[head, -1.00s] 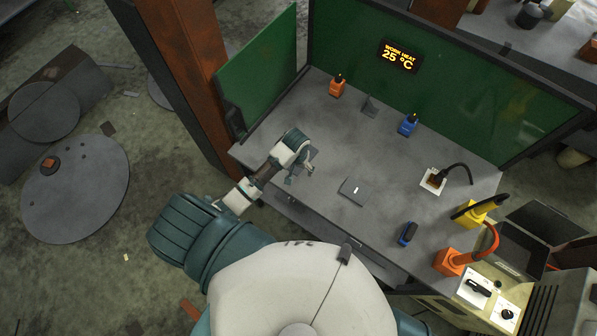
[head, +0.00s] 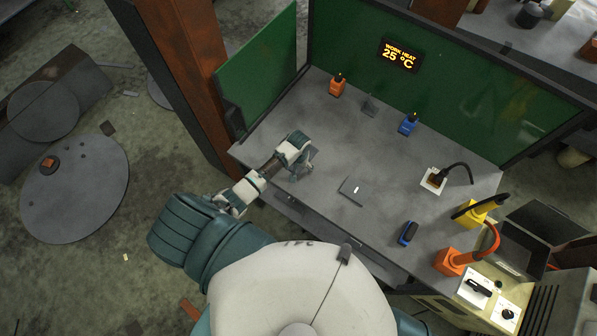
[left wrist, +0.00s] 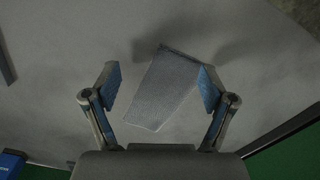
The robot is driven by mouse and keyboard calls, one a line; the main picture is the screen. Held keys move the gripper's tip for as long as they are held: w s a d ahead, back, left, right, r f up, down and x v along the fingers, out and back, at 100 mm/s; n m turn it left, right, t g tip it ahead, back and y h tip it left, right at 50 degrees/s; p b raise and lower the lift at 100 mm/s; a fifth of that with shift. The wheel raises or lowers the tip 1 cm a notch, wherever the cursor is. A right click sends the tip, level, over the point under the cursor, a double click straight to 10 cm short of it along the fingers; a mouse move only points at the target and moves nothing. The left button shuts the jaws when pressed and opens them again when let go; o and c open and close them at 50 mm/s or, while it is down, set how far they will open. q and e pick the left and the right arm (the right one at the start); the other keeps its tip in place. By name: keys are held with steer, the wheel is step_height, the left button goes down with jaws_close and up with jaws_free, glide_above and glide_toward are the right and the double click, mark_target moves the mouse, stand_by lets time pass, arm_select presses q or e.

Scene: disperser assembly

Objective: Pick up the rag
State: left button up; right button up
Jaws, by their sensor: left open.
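The rag (left wrist: 165,88) is a light grey woven cloth lying flat on the grey work surface in the left wrist view. My left gripper (left wrist: 159,72) is open above it, with the rag between and beyond its two blue-padded fingers. The rag's right edge is close to the right finger; I cannot tell whether they touch. In the head view my left gripper (head: 303,163) is over the left part of the table, pointing down. There the gripper mostly hides the rag. My right gripper is not in view.
The table (head: 330,225) has green walls behind and left. A blue-black object (head: 407,233) and tool stands are at right. The table middle is mostly clear.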

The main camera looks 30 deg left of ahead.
arm_select(q)
steer(key=shift+f, duration=0.6)
